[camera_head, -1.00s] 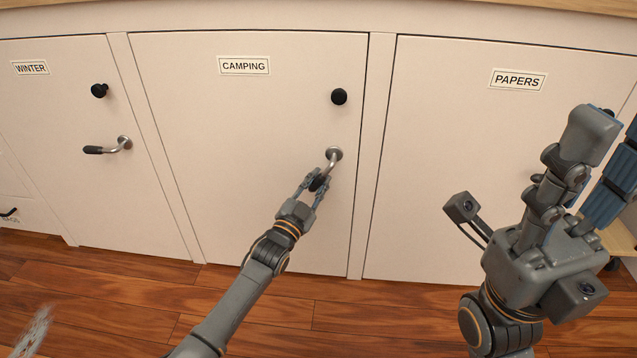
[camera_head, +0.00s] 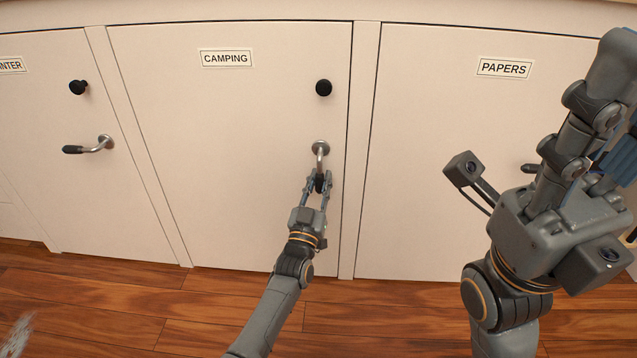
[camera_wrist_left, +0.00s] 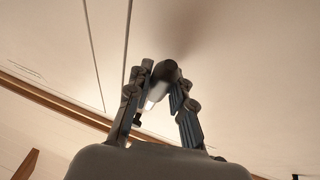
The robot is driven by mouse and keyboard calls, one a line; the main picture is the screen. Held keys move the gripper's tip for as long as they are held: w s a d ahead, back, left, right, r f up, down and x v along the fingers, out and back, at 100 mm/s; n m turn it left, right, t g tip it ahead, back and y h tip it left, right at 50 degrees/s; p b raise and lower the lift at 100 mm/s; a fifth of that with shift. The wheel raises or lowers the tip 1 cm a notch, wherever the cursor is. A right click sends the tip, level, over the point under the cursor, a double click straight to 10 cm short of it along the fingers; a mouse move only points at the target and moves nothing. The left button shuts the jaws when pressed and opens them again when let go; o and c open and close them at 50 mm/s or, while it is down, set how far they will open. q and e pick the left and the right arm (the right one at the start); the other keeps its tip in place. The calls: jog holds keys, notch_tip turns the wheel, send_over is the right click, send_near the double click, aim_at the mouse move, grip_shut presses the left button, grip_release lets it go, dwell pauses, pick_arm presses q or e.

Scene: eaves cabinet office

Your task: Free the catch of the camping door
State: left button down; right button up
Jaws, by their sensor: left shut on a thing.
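The camping door (camera_head: 225,130) is a pale panel with a CAMPING label, flush in its frame. Its catch is a metal lever (camera_head: 320,149) on a round rosette near the right edge, pointing almost straight down. My left gripper (camera_head: 318,182) is shut on the lever's dark grip from below. In the left wrist view, the dark end of the lever (camera_wrist_left: 166,72) sits between the gripper's fingers (camera_wrist_left: 163,88). A black knob (camera_head: 323,88) is above the lever. My right gripper (camera_head: 600,130) is raised close at the right; its fingers are partly cut off.
The winter door (camera_head: 40,120) at the left has a level lever (camera_head: 88,145) and a black knob (camera_head: 78,87). The papers door (camera_head: 430,150) at the right is partly behind my right arm. Wooden floor (camera_head: 130,305) lies clear in front.

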dwell(0.3)
pick_arm(q)
jog(key=c, duration=1.2)
grip_release()
jog(key=shift+d, duration=0.1)
jog(key=shift+o, duration=0.2)
jog(key=v, duration=1.2)
